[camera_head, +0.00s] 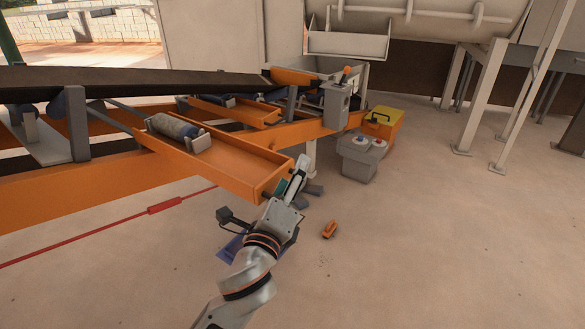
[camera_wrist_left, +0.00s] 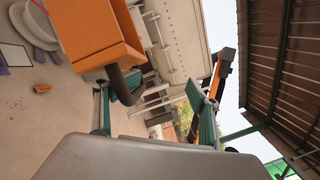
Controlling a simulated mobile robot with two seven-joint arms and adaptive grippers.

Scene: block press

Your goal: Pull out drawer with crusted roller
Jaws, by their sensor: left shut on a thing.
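An orange drawer (camera_head: 225,158) extends out from the conveyor's side toward me. A roller (camera_head: 172,126), beige-grey with dark bluish parts, lies in its far part; its near part is empty. My left gripper (camera_head: 292,186) is at the drawer's near end. In the wrist view the drawer's orange end (camera_wrist_left: 100,32) shows close up, with a dark curved handle (camera_wrist_left: 124,82) on it. My left gripper (camera_wrist_left: 160,100) is shut on this handle, its green-padded fingers around it. The exact contact is partly hidden. My right gripper is not in view.
The conveyor belt (camera_head: 130,78) runs above the drawer. A second orange drawer (camera_head: 240,112) sits farther along the frame. A grey button box (camera_head: 360,155) and a yellow case (camera_head: 384,125) stand on the right. A small orange object (camera_head: 329,229) lies on the open floor.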

